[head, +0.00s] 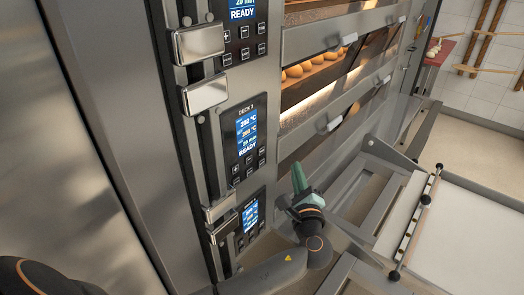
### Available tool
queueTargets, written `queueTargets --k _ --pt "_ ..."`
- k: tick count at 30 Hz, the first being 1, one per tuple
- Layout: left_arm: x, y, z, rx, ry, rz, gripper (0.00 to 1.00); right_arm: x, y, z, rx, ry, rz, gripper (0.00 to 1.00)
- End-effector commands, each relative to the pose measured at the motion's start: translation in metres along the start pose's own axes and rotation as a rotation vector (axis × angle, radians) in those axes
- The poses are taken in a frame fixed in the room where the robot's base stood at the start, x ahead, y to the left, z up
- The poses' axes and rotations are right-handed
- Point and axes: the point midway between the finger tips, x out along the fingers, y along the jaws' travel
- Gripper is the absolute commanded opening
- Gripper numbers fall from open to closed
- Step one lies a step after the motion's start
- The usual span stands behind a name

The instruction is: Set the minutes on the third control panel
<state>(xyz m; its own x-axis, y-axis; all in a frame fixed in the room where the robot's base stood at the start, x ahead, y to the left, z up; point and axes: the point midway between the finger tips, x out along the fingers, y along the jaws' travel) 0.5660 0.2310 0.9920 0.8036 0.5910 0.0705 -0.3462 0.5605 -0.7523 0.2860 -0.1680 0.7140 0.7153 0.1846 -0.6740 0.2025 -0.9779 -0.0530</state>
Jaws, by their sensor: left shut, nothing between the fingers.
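The control panel labelled DECK 3 (245,143) is a black plate on the oven's steel front, near the picture's middle. Its blue screen (246,136) shows two temperature lines in °C, a line that looks like 20 min, and READY. Small dark buttons (249,170) sit below the screen; their symbols are too small to read surely. My left gripper (298,172) has green fingers, shut and empty. In the picture it is to the right of and slightly below the panel's buttons, apart from them. My right gripper is out of view.
Another panel (243,32) is above and a lower one (251,217) below. Steel blocks (205,93) project left of the panels. Oven decks with door handles (334,123) and bread (304,68) are at right. A wheeled-looking frame with a white surface (465,235) stands at lower right.

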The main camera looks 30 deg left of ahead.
Motion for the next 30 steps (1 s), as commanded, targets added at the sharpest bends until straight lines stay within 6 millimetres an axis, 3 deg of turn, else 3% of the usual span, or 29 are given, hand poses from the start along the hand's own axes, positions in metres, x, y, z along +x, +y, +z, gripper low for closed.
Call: queueTargets --k 16,30 --pt "0.049 0.035 0.036 0.001 -0.002 0.000 0.00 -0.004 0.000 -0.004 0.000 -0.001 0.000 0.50" --pt "0.057 0.042 0.042 0.000 0.000 0.000 0.00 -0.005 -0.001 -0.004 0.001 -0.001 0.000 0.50"
